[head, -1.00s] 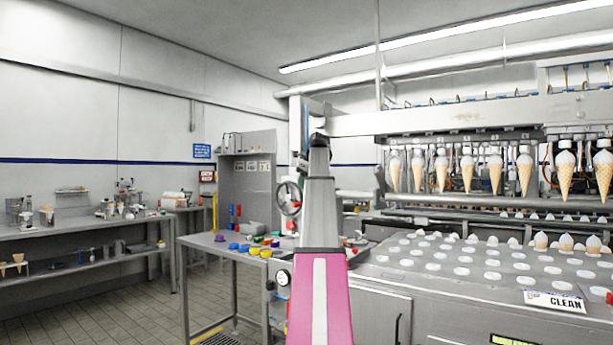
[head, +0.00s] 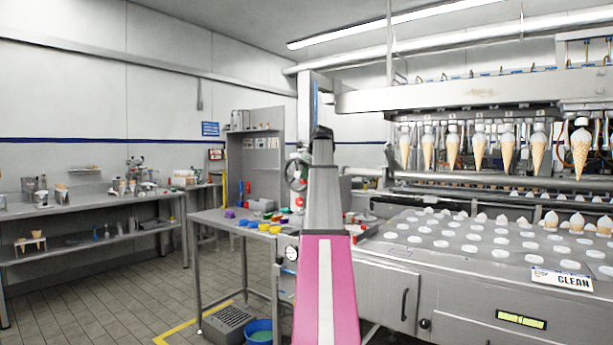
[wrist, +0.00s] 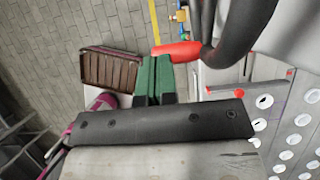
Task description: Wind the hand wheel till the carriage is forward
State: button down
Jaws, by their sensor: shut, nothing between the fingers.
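The hand wheel (head: 297,172) is a dark ring with a pale hub, partly behind my arm in the head view. In the wrist view its thick dark rim (wrist: 240,38) curves at the upper right, with a red handle (wrist: 178,50) pointing left. My gripper (wrist: 155,60) shows two green fingers shut together, empty. Their tips are right beside the red handle; I cannot tell whether they touch it. In the head view my arm hides the gripper. I cannot make out which part is the carriage.
A steel table (head: 212,217) with coloured caps stands left of my arm. Open tiled floor (head: 110,290) lies left.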

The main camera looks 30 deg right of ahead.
jog(key=shift+s+f+t, duration=0.1)
jog(key=shift+f+t, duration=0.15)
jog(key=shift+t, duration=0.25)
jog(key=shift+f+t+y, duration=0.15)
jog(key=shift+t+y, duration=0.15)
notch_tip(320, 180, down, 6)
jog(key=w+t+y, duration=0.2)
jog(key=t, duration=0.4)
jog(key=shift+w+a+f+t+y, duration=0.15)
jog(key=shift+w+a+t+y, duration=0.1)
jog(key=shift+a+t+y, duration=0.2)
dwell(0.6)
